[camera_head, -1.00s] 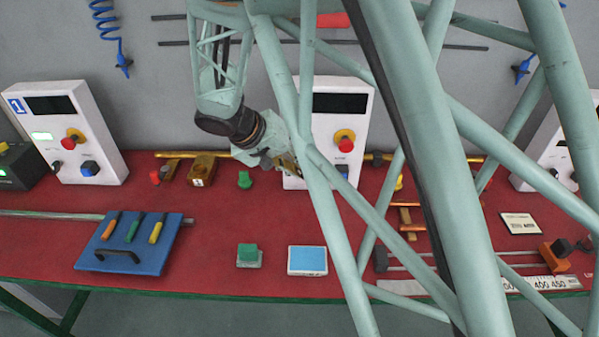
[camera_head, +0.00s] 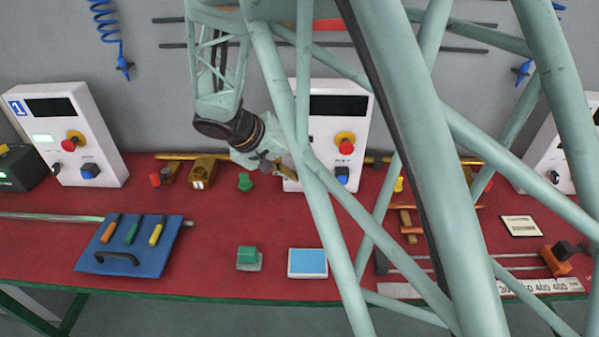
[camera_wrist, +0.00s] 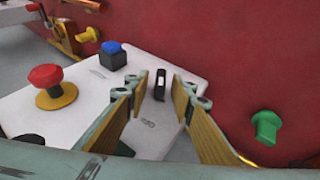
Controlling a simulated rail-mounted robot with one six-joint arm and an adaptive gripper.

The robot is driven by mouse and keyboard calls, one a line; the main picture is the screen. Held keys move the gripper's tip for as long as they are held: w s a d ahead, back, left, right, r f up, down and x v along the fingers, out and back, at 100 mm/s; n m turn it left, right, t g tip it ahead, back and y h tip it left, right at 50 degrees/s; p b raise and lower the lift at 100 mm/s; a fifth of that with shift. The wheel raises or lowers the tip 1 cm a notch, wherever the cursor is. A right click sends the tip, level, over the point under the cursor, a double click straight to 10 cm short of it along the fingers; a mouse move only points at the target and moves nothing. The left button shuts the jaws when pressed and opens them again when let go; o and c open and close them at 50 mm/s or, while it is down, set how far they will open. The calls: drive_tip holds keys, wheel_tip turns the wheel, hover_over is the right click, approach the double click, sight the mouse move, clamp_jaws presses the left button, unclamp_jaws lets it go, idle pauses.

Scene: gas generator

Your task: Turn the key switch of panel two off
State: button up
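Panel two is the white box (camera_head: 352,112) behind my arm in the head view; it also shows in the wrist view (camera_wrist: 70,112). Its key switch (camera_wrist: 160,85) is a small black knob with a pale stripe, standing roughly along the picture's vertical. My gripper (camera_wrist: 163,92) is open, with one finger on each side of the key switch; I see gaps on both sides and no contact. In the head view my gripper (camera_head: 284,170) is at the panel's lower left, and the key switch is hidden behind it and the arm.
On panel two are a red button (camera_wrist: 46,75) on a yellow base and a blue button (camera_wrist: 112,48). A green knob (camera_wrist: 265,127) stands on the red table (camera_head: 210,235) beside the panel. Panel one (camera_head: 70,130) stands at the left.

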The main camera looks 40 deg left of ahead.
drive_tip(key=shift+r, duration=0.1)
drive_tip(key=v, duration=0.7)
drive_tip(key=shift+s, duration=0.15)
idle(0.6)
